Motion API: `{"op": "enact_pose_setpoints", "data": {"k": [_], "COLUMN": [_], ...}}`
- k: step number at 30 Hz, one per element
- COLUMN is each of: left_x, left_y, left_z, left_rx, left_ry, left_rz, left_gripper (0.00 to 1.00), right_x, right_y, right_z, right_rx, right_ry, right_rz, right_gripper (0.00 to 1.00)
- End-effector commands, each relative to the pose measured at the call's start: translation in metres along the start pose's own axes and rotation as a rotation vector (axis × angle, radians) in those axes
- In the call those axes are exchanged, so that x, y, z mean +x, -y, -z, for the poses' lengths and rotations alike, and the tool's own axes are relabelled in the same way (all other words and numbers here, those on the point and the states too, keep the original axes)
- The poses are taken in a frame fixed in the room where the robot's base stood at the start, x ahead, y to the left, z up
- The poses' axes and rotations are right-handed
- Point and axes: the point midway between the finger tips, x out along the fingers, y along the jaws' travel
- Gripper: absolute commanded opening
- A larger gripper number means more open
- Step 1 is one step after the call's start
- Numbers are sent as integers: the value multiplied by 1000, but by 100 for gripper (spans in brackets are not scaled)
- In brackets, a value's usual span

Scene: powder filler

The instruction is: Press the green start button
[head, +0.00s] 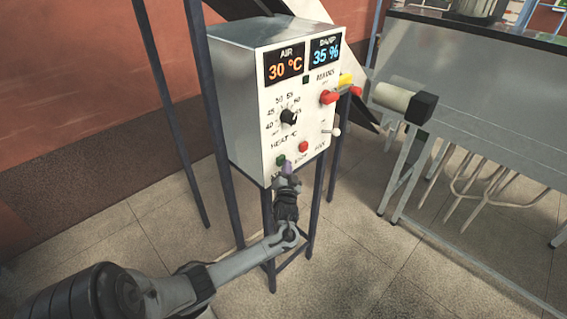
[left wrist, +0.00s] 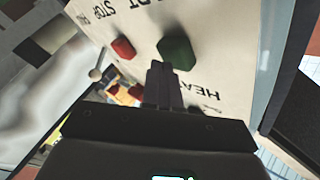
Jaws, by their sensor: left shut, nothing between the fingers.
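The green start button (head: 281,160) is low on the front of the white control box (head: 240,85), to the left of the red stop button (head: 303,146). In the left wrist view the green button (left wrist: 176,52) is large and close, with the red button (left wrist: 123,48) to its left. My left gripper (head: 287,168) is shut and empty, with its fingertips just beside the green button at the lower panel. In the left wrist view its fingertips (left wrist: 159,68) overlap the button's lower left edge; I cannot tell whether they touch it. My right gripper is not in view.
The box has a black heat dial (head: 289,117), a toggle lever (head: 335,131) and red and yellow parts (head: 345,81) on its right side. It stands on dark metal legs. A metal table (head: 470,65) is to the right. The floor in front is clear.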

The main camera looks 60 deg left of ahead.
Motion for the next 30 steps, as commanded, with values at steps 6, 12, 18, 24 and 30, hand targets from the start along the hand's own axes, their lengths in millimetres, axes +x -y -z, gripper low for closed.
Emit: {"op": "enact_pose_setpoints", "data": {"k": [6, 12, 18, 24, 30], "left_x": [2, 3, 3, -1, -8], "left_y": [2, 2, 2, 0, -5], "left_z": [-2, -3, -2, 1, 6], "left_rx": [1, 1, 1, -1, -1], "left_ry": [1, 2, 2, 2, 2], "left_rz": [1, 2, 2, 1, 1], "left_gripper": [0, 0, 0, 0, 0], "right_x": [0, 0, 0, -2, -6], "right_y": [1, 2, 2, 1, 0], "right_z": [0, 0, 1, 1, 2], "right_rx": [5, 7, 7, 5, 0], "right_ry": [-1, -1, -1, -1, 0], "right_rz": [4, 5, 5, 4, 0], "right_gripper": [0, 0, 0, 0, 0]}}
